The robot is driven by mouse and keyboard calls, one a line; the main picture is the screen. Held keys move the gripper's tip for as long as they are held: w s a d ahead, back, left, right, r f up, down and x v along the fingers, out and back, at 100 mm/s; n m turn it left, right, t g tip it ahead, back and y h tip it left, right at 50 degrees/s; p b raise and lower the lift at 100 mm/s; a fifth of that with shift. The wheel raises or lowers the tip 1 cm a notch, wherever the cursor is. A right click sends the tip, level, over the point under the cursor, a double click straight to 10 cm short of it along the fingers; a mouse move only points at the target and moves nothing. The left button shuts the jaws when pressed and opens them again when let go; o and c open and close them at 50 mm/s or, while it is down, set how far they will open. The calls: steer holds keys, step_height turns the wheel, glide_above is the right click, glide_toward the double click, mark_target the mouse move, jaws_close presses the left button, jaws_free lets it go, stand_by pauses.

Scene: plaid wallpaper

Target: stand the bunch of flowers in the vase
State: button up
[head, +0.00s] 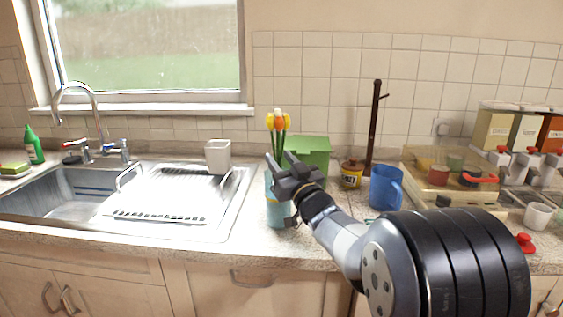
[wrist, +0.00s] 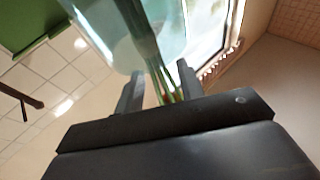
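The bunch of flowers (head: 278,121), with yellow, orange and white heads on green stems, stands upright above the light blue vase (head: 281,212). In the wrist view the green stems (wrist: 160,75) run between my fingers and overlap the blurred, see-through vase (wrist: 105,30). The lower stems appear to be within the vase, though my gripper covers the rim in the head view. My gripper (head: 279,160) is beside the stems at the vase's top, its fingers apart on either side of them. It also shows in the wrist view (wrist: 160,75), with small gaps visible beside the stems.
A green box (head: 312,150) stands close behind the vase. The sink and drainer (head: 170,195) lie left. Counter in front of the vase is clear.

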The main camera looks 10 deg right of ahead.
steer(key=shift+o, duration=0.3)
steer(key=shift+s+d+f, duration=0.15)
steer(key=shift+s+f, duration=0.1)
steer(key=shift+s, duration=0.2)
glide_toward(280, 144)
steer(key=f, duration=0.2)
steer(key=s+f, duration=0.1)
steer(key=f, duration=0.1)
steer(key=shift+d+f+b, duration=0.25)
steer(key=shift+b, duration=0.15)
steer(key=shift+w, duration=0.1)
steer(key=x, duration=0.9)
steer(key=shift+w+a+r+p, duration=0.15)
steer(key=shift+w+p, duration=0.15)
steer(key=shift+p, duration=0.1)
steer(key=r+p, duration=0.2)
steer(key=shift+w+a+r, duration=0.1)
steer(key=shift+w+r, duration=0.3)
steer(key=shift+r+p, duration=0.65)
steer(key=shift+p, duration=0.15)
